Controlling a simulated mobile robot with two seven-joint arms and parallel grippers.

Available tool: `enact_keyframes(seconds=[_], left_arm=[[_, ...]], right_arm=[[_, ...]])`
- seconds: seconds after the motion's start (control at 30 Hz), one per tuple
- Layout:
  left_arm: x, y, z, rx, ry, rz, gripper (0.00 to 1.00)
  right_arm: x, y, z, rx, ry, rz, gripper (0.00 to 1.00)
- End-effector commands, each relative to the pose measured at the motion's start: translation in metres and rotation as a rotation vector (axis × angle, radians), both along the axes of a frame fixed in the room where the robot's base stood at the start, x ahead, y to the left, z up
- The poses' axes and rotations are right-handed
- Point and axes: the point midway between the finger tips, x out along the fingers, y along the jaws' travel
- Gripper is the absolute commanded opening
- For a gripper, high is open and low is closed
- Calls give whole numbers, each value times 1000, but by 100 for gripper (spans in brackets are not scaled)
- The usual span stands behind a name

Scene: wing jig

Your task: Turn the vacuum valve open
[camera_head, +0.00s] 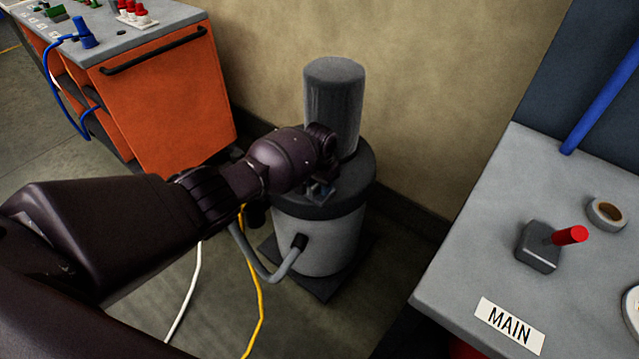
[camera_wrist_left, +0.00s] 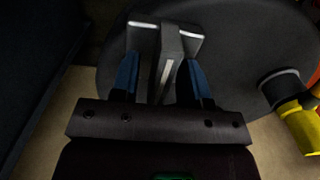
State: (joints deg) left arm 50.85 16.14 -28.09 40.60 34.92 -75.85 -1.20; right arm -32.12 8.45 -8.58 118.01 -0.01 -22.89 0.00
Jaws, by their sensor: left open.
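The grey pump (camera_head: 318,240) stands on the floor by the wall, with a dark upright cylinder (camera_head: 334,90) on top. My left gripper (camera_head: 319,190) is at the pump's dark top, in front of the cylinder and partly hidden by my wrist. In the left wrist view its blue fingers (camera_wrist_left: 160,75) are open on either side of a dark grey part with a pale stripe (camera_wrist_left: 166,72); I cannot tell whether they touch it. A dark box with a red lever (camera_head: 570,235) sits on the right bench, apart from my gripper. No visible label names the vacuum valve.
The grey bench (camera_head: 470,240) at right carries a MAIN label (camera_head: 509,326) and a tape roll (camera_head: 607,213). An orange cabinet (camera_head: 170,100) stands at back left.

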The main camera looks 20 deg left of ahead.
Motion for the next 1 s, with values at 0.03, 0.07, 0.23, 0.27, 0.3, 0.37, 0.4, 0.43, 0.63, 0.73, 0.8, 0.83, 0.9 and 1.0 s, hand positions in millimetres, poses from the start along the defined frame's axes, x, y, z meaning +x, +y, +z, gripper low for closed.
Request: enact_keyframes(seconds=[0.03,0.07,0.23,0.27,0.3,0.37,0.4,0.43,0.63,0.73,0.8,0.83,0.9,1.0], left_arm=[[0,0,0,0,-1,0,42],[0,0,1,0,-1,-1,42],[1,0,12,-1,-5,-1,42],[2,0,17,0,-6,-1,42],[2,0,23,0,-6,-1,42],[2,0,34,0,-7,-1,42],[2,0,42,-1,-9,-1,42],[2,0,48,-1,-8,-1,42],[2,0,83,0,-7,-2,42],[1,0,95,-1,-5,-1,42],[1,0,101,0,-3,0,42],[1,0,103,-1,-2,0,42],[0,0,106,-1,-2,1,42],[0,0,108,0,0,1,42]], right_arm=[[0,0,0,1,0,-1,43],[0,0,0,2,1,-1,43],[-1,0,3,4,1,-5,43],[-2,0,4,4,1,-6,43],[-3,0,6,3,1,-7,43],[-5,-1,8,3,1,-10,43],[-6,-1,10,3,2,-11,43],[-7,-2,11,3,3,-12,43],[-10,-3,17,2,4,-15,43],[-10,-4,19,1,3,-16,43],[-10,-4,21,2,-1,-15,43],[-10,-4,21,2,-2,-16,43],[-11,-4,21,2,-3,-17,43],[-13,-5,20,2,2,-17,43]])
